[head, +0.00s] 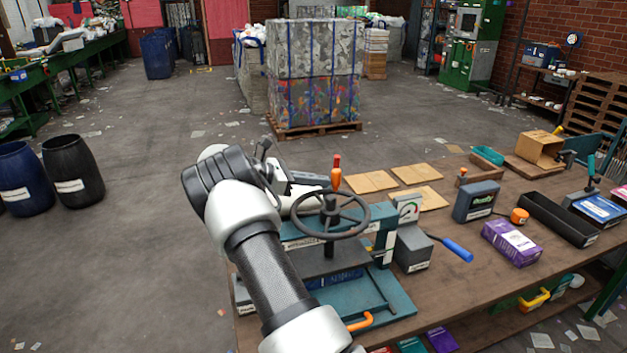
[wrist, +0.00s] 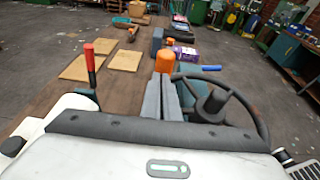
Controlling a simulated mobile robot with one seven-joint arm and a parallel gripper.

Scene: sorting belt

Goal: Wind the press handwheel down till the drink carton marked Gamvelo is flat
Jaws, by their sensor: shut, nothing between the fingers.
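The teal press stands on the bench, with its dark handwheel (head: 349,229) above a flat plate (head: 310,263). An orange crank knob (head: 337,172) stands up from the wheel rim; the knob (wrist: 165,62) and wheel (wrist: 262,128) also show in the wrist view. A blue carton (head: 336,280) shows as a thin strip under the plate, partly hidden by my arm; its marking is unreadable. My gripper (head: 314,187) is shut and empty, its fingertips (wrist: 161,86) close beside the knob. I cannot tell whether they touch it.
A grey box with gauge (head: 412,247) and blue lever (head: 457,248) is right of the press. Cardboard sheets (head: 371,182) lie behind. An orange hook (head: 361,321) is at the front.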

